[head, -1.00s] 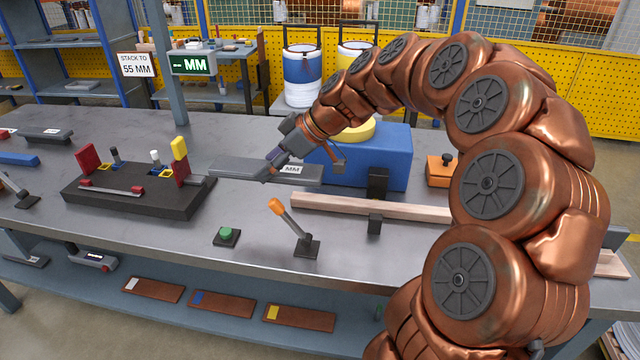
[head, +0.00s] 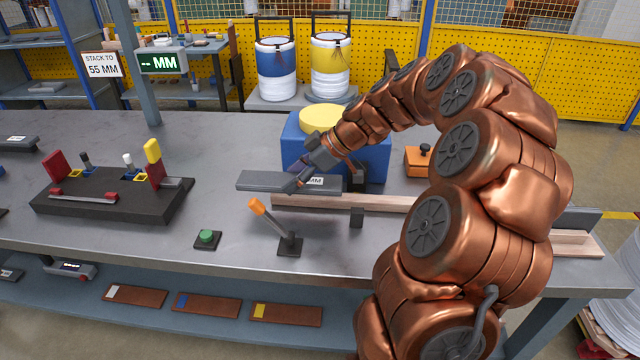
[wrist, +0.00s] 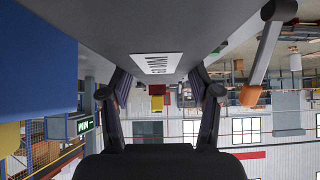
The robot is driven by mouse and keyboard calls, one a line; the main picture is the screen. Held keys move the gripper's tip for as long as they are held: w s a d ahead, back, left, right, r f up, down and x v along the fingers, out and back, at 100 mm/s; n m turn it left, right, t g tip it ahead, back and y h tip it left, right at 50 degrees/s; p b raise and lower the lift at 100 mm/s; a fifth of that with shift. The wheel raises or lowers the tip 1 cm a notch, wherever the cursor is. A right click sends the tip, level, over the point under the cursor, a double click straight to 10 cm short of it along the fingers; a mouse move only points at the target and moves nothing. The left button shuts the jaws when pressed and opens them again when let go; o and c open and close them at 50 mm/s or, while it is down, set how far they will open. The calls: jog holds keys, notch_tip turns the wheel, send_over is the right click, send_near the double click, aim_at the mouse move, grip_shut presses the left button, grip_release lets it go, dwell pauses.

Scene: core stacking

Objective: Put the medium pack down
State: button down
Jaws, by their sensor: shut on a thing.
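The pack (head: 262,181) is a flat grey bar with a white label ending in "MM". My gripper (head: 304,180) is shut on it in the head view, in front of the blue block (head: 374,163). The pack looks level.
A black fixture (head: 110,206) with red and yellow posts stands at left. A pale wooden beam (head: 395,204), an orange-tipped lever (head: 272,222) and a green button (head: 207,238) are near the pack. An orange block (head: 416,162) sits right. Bare bench (head: 220,140) lies behind left.

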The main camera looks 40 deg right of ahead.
aim_at(320, 185)
jog(key=d, duration=0.2)
jog(key=s+d, duration=0.1)
jog(key=d, duration=0.1)
jog(key=shift+f, duration=0.1)
jog(key=shift+s+d+f+p, duration=0.1)
jog(key=shift+s+d+p, duration=0.1)
jog(key=shift+d, duration=0.3)
jog(key=shift+s+d+f+p, duration=0.1)
jog(key=shift+s+d, duration=0.1)
jog(key=shift+d, duration=0.3)
jog(key=shift+a+f, duration=0.1)
jog(key=shift+f, duration=1.55)
jog(key=shift+f, duration=0.15)
jog(key=shift+c, duration=1.2)
grip_release()
